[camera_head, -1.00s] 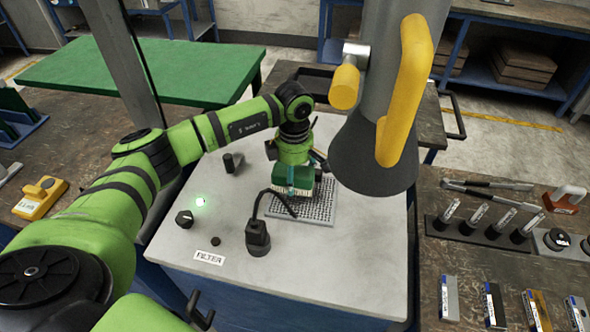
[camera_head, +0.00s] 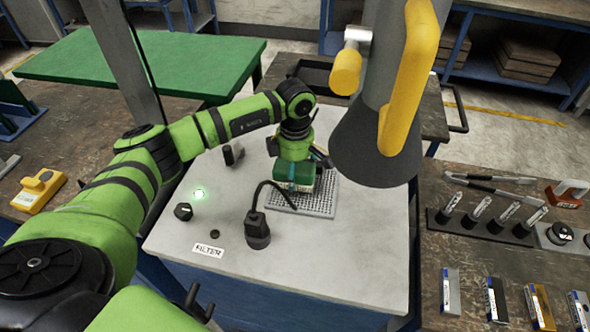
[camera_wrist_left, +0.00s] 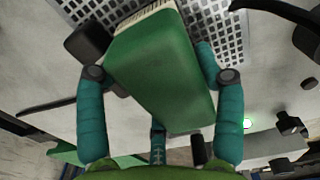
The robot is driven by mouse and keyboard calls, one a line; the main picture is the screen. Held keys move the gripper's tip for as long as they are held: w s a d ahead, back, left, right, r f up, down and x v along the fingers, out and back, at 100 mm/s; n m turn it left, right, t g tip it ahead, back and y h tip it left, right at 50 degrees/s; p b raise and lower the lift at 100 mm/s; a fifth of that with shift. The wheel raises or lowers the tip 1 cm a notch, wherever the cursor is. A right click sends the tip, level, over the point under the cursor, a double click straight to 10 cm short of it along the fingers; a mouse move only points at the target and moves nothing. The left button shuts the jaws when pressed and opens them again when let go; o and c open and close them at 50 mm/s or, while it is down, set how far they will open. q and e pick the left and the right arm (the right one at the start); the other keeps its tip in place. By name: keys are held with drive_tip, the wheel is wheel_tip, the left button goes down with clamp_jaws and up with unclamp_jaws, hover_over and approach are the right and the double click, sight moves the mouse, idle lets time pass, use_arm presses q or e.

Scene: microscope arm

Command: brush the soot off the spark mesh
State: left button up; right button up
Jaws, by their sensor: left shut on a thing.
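The spark mesh (camera_head: 318,203) is a grey perforated plate on the top of the light grey filter cabinet; it also shows in the left wrist view (camera_wrist_left: 228,30). My left gripper (camera_head: 293,186) is shut on a green brush (camera_head: 303,177). In the left wrist view, the teal fingers of my left gripper (camera_wrist_left: 160,95) lie on both sides of the green brush block (camera_wrist_left: 155,70), with pale bristles at its far end. The brush is over the mesh; I cannot tell if the bristles touch it. No soot can be made out. A second gripper is not clearly seen.
A black bent lamp or hose (camera_head: 257,225) stands in front of the mesh. A grey extraction hood with a yellow handle (camera_head: 408,75) hangs at the right, close to my left wrist. A FILTER label (camera_head: 209,250), knob (camera_head: 183,211) and green light (camera_head: 198,194) are at the cabinet's left.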

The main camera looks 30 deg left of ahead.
sight(315, 184)
use_arm(q)
drive_tip(key=shift+f, duration=0.25)
drive_tip(key=shift+d+b, duration=0.15)
drive_tip(key=shift+b, duration=0.15)
drive_tip(key=shift+w+d+b, duration=0.15)
drive_tip(key=shift+w+d, duration=0.05)
drive_tip(key=shift+d, duration=0.35)
drive_tip(key=shift+w+d+b, duration=0.15)
drive_tip(key=shift+w+d, duration=0.05)
drive_tip(key=shift+d, duration=0.35)
drive_tip(key=shift+w+d+b, duration=0.2)
drive_tip(key=shift+d+b, duration=0.05)
drive_tip(key=shift+d, duration=0.35)
drive_tip(key=shift+w+d+b, duration=0.15)
drive_tip(key=shift+d+b, duration=0.1)
drive_tip(key=shift+d, duration=0.35)
drive_tip(key=shift+a, duration=0.1)
drive_tip(key=shift+s+a+f, duration=0.1)
drive_tip(key=shift+s+a, duration=0.15)
drive_tip(key=shift+a, duration=0.35)
drive_tip(key=shift+s+a, duration=0.2)
drive_tip(key=shift+a, duration=0.35)
